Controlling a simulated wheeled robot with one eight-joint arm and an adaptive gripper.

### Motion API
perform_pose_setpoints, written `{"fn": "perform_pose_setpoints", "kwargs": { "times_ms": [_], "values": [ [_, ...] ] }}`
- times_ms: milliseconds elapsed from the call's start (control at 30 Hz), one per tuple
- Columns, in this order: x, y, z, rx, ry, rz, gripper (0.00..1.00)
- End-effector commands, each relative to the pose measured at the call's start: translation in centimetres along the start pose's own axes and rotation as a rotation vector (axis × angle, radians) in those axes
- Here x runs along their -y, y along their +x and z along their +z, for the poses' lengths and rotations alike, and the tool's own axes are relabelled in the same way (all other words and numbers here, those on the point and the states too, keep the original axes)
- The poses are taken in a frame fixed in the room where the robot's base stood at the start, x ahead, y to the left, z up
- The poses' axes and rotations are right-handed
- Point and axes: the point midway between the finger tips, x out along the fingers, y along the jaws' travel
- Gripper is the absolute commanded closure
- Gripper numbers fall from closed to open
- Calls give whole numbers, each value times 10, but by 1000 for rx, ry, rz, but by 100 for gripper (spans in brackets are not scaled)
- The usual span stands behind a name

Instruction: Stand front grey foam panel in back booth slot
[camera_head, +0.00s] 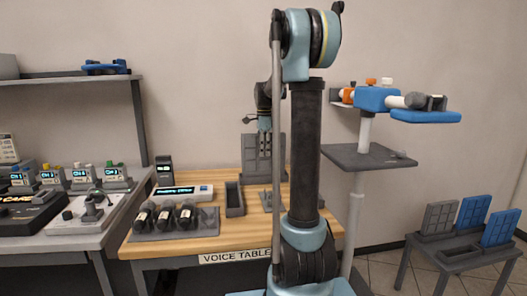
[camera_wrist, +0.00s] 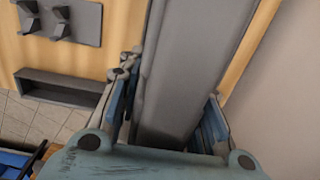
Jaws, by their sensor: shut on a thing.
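A grey foam panel (camera_head: 252,160) with a ribbed or squared face stands upright at the back of the wooden voice table (camera_head: 215,245). My gripper (camera_head: 265,128) is at its top edge, fingers pointing down, shut on it. In the wrist view the panel (camera_wrist: 195,65) runs as a wide grey band between my two fingers (camera_wrist: 168,125). The panel's foot and any back slot under it are hidden, so I cannot tell whether it is seated. A dark slotted holder (camera_head: 235,199) on the table is empty; an empty trough (camera_wrist: 62,88) shows in the wrist view.
A low rack (camera_head: 455,254) at right holds another grey panel (camera_head: 438,218) and blue panels (camera_head: 500,227). Microphones (camera_head: 165,217) on a grey base and a display box (camera_head: 183,191) occupy the table's left. A grey stand (camera_head: 370,157) rises behind my arm.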

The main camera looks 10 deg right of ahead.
Motion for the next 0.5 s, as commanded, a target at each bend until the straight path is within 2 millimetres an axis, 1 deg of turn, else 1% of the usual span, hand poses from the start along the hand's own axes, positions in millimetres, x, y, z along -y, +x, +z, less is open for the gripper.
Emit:
{"fn": "perform_pose_setpoints", "kwargs": {
  "times_ms": [500],
  "values": [
    [0, 9, 0, 0, 0, 0, 91]
  ]
}}
